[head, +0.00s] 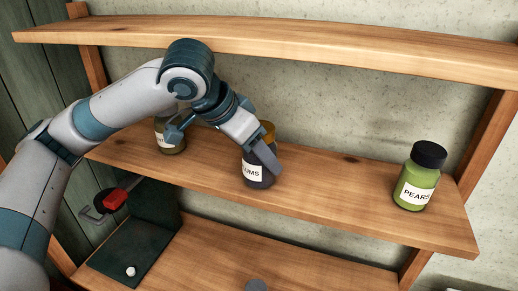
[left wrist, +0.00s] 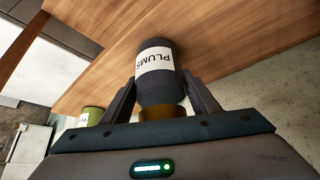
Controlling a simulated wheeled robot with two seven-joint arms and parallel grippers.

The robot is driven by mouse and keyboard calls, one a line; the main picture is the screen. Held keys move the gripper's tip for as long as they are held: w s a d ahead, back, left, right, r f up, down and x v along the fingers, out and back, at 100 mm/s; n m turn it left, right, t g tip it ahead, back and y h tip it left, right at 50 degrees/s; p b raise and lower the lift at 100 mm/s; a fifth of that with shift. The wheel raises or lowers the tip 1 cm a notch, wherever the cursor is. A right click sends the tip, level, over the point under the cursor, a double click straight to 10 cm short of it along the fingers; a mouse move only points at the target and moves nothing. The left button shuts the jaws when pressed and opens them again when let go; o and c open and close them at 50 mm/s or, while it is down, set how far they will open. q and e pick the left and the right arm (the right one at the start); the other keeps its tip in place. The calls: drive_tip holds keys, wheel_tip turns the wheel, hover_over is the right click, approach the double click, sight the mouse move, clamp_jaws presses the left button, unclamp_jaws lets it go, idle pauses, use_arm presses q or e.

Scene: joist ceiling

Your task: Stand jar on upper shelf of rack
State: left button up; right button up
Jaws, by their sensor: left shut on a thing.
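The plums jar (head: 259,178) is dark, with a white label and a yellow-brown lid. It is upright over the middle board (head: 330,190) of the wooden rack, near its centre. Its base looks to be at the board's surface, but I cannot tell whether it bears on it. My left gripper (head: 256,152) comes down from above and is shut on the jar, covering part of its label and upper body. In the left wrist view the jar (left wrist: 158,88) is between the two fingers (left wrist: 160,98), lid towards the palm. My right gripper is not in view.
A green pears jar (head: 414,182) with a black lid stands at the board's right end. Another jar (head: 170,138) stands left, partly behind my arm. The top board (head: 300,38) runs above. A dark green bracket (head: 135,245) and a red-handled object (head: 115,201) are lower left.

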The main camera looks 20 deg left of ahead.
use_arm(q)
drive_tip(key=shift+s+a, duration=0.1)
drive_tip(key=shift+f, duration=0.25)
drive_tip(key=o, duration=1.4)
drive_tip(key=shift+c, duration=0.2)
